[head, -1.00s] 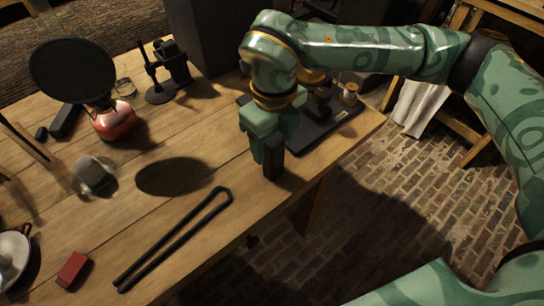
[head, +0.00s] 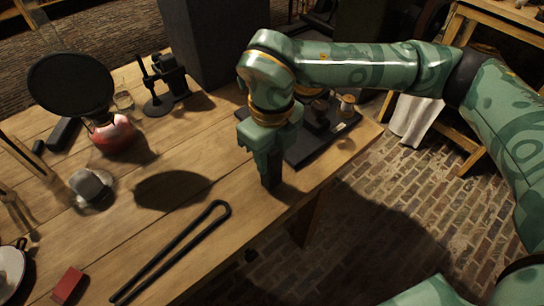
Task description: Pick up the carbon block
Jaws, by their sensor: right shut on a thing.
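My right gripper (head: 268,166) points straight down over the wooden table, near its right-hand edge. It is shut on a dark block, which I take to be the carbon block (head: 271,181); only its lower part shows below the fingers. The fingers and palm hide the rest. I cannot tell whether the block touches the table. My left gripper is not in view.
Long black tongs (head: 176,250) lie in front of the gripper. A dark board (head: 318,146) with small items stands behind it. A red burner (head: 110,133) with a round black disc (head: 70,84), a glass jar (head: 92,188) and a red block (head: 68,285) are left.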

